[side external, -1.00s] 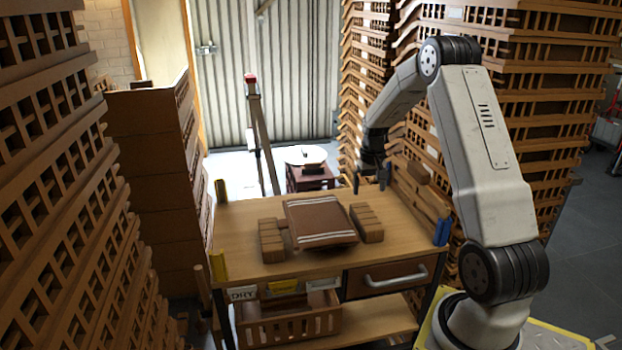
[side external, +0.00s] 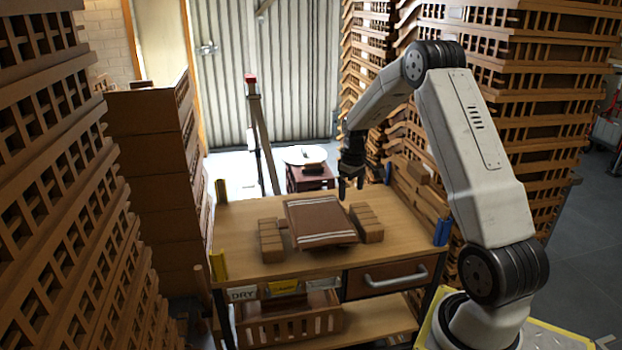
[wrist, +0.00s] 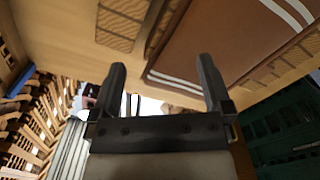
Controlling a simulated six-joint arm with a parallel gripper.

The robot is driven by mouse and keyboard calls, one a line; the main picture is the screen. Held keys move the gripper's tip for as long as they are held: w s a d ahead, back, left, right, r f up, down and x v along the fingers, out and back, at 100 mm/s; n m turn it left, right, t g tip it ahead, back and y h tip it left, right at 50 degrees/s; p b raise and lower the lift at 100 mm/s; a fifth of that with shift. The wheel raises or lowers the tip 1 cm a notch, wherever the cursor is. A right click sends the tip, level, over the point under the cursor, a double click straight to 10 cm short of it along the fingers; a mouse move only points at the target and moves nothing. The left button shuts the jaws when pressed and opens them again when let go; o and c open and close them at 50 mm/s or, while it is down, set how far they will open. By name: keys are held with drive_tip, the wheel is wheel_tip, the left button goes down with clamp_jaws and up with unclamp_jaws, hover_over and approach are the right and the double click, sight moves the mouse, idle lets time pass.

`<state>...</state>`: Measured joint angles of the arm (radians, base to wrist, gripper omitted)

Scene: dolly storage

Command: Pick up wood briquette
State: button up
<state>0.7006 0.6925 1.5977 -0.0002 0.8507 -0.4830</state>
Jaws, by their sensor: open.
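Light-brown blocks that look like wood briquettes stand in two rows on the wooden cart top. One row (side external: 271,240) is left of a brown padded piece with white stripes (side external: 320,212), the other row (side external: 367,223) right of it. My gripper (side external: 351,187) is open and empty, pointing down above the far right part of the cart top, behind the right row. In the wrist view my open fingers (wrist: 162,80) have nothing between them. There the striped piece (wrist: 215,40) lies beyond the fingers, with a ridged block row (wrist: 122,22) to its left.
The cart top (side external: 240,215) has free room at its left and back. Yellow posts (side external: 219,265) and blue posts (side external: 441,232) stand at its edges. A slatted crate (side external: 290,325) sits below. Tall crate stacks (side external: 60,180) rise on both sides.

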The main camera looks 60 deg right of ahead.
sight(270, 234)
drive_tip(key=w+a+n, duration=0.2)
drive_tip(key=a+n, duration=0.1)
drive_tip(key=n, duration=0.2)
drive_tip(key=w+a+n, duration=0.3)
drive_tip(key=n, duration=0.2)
drive_tip(key=w+a+f+n, duration=0.1)
drive_tip(key=w+a+n, duration=0.1)
drive_tip(key=n, duration=0.3)
drive_tip(key=shift+w+a+f, duration=0.1)
drive_tip(key=shift+w+a, duration=0.3)
drive_tip(key=shift+w, duration=0.35)
drive_tip(key=w+a+n, duration=0.1)
drive_tip(key=a+n, duration=0.2)
drive_tip(key=n, duration=0.1)
drive_tip(key=w+a+n, duration=0.2)
drive_tip(key=a+n, duration=0.1)
drive_tip(key=n, duration=0.2)
drive_tip(key=w+a+f+n, duration=0.1)
drive_tip(key=w+a+n, duration=0.1)
drive_tip(key=a+n, duration=0.1)
drive_tip(key=shift+w+a+n, duration=0.25)
drive_tip(key=shift+n, duration=0.55)
drive_tip(key=shift+w+a+n, duration=0.15)
drive_tip(key=shift+a+n, duration=0.2)
drive_tip(key=shift+n, duration=0.15)
drive_tip(key=shift+f, duration=1.35)
drive_tip(key=shift+f, duration=2.7)
drive_tip(key=shift+r, duration=0.1)
clamp_jaws()
